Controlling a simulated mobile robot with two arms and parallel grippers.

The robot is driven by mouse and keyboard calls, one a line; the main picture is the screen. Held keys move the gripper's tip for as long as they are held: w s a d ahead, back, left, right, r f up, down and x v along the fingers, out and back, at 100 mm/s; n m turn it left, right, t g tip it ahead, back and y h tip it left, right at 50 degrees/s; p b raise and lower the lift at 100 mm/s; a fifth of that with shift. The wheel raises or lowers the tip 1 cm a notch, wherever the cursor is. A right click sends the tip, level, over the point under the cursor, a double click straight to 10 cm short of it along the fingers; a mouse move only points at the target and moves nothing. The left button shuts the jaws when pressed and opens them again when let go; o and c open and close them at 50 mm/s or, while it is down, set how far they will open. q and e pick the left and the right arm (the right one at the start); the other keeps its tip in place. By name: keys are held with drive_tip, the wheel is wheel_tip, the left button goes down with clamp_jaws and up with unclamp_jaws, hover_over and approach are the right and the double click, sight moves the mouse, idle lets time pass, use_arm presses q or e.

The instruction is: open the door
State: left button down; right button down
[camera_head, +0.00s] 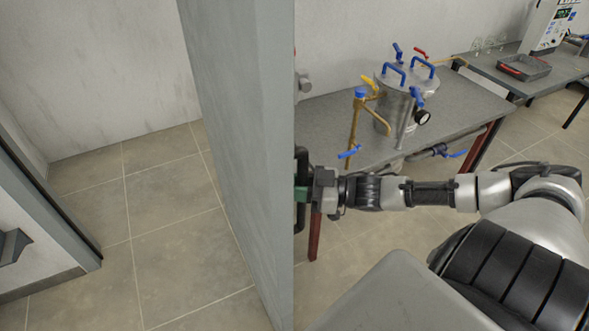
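A tall pale grey panel (240,130), which looks like the door, stands nearly edge-on in the middle of the head view. A dark upright handle (301,222) shows along its right edge. My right arm reaches in from the right, and its gripper (303,190) is at this handle, close against the panel. The fingers are small and partly hidden, so I cannot tell whether they are closed around the handle. The far side of the panel is hidden. My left gripper cannot be made out.
Left of the panel is open tiled floor (160,210), bounded by a grey frame or panel (50,215) at the left edge. At right, a table (335,125) carries a metal vessel (408,95) with blue handles. A second table (495,70) holds a dark tray (524,67).

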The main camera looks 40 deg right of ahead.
use_arm(q)
drive_tip(key=shift+a, duration=0.15)
use_arm(e)
drive_tip(key=shift+s+a+f, duration=0.25)
drive_tip(key=shift+s+f, duration=0.05)
drive_tip(key=c, duration=1.2)
unclamp_jaws()
drive_tip(key=shift+s, duration=0.15)
drive_tip(key=shift+o, duration=1.3)
drive_tip(key=shift+s+r, duration=0.35)
use_arm(q)
drive_tip(key=shift+s, duration=0.25)
use_arm(e)
drive_tip(key=shift+d, duration=0.1)
drive_tip(key=shift+w, duration=0.2)
use_arm(q)
drive_tip(key=shift+r+p, duration=1.75)
drive_tip(key=shift+r, duration=0.05)
use_arm(e)
drive_tip(key=shift+v, duration=5.4)
